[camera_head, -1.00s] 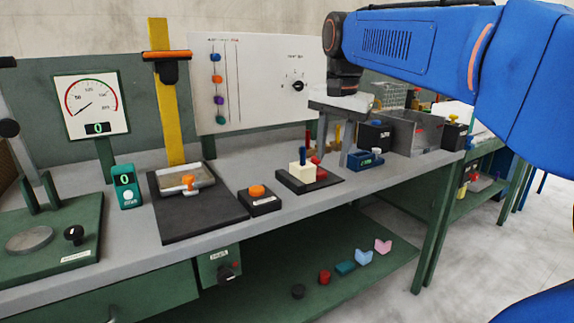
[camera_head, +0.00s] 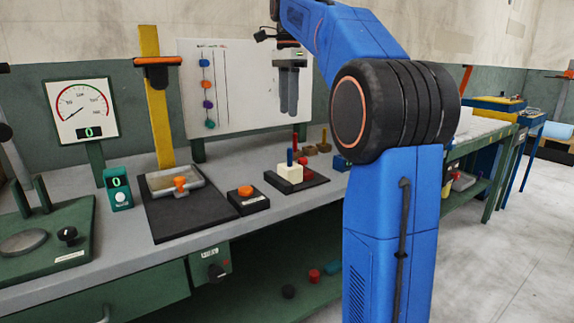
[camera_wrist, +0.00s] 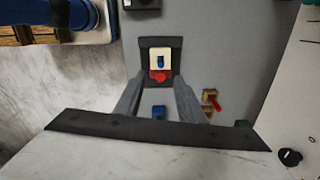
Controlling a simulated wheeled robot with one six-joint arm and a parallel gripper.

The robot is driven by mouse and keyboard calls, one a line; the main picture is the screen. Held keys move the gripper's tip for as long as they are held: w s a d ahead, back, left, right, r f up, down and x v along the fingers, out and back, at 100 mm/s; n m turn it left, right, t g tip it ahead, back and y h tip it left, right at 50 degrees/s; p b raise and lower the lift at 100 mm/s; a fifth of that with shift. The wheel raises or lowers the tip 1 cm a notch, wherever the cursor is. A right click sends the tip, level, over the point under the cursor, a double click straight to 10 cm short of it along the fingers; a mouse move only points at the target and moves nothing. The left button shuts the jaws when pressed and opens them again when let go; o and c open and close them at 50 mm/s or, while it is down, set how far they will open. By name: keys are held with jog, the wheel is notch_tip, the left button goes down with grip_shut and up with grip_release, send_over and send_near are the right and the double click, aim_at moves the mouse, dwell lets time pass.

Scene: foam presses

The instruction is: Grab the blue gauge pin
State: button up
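The blue gauge pin (camera_head: 290,157) stands upright in a cream block (camera_head: 290,173) on a dark plate (camera_head: 313,181) on the bench. In the wrist view the blue pin (camera_wrist: 161,62) shows on the cream block (camera_wrist: 160,53), ahead of my fingers. My gripper (camera_head: 289,112) hangs high above the bench, fingers pointing down, clear of the pin. In the wrist view its fingers (camera_wrist: 157,88) are spread apart with nothing held.
A red piece (camera_wrist: 160,77) sits close by the cream block. Wooden blocks with a red pin (camera_head: 295,142) and a yellow pin (camera_head: 324,136) stand behind. An orange-button box (camera_head: 246,198) is left of the plate. A white panel (camera_head: 230,95) rises behind.

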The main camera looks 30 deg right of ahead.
send_over(290, 155)
jog(key=f, duration=0.9)
jog(key=shift+w+a+f, duration=0.1)
jog(key=shift+w+f, duration=0.15)
jog(key=shift+f, duration=0.1)
jog(key=shift+w+d+f, duration=0.1)
jog(key=shift+d+f, duration=0.05)
jog(key=shift+f, duration=1.35)
jog(key=shift+d+f, duration=0.15)
jog(key=shift+f, duration=1.3)
jog(key=shift+c, duration=0.6)
grip_shut()
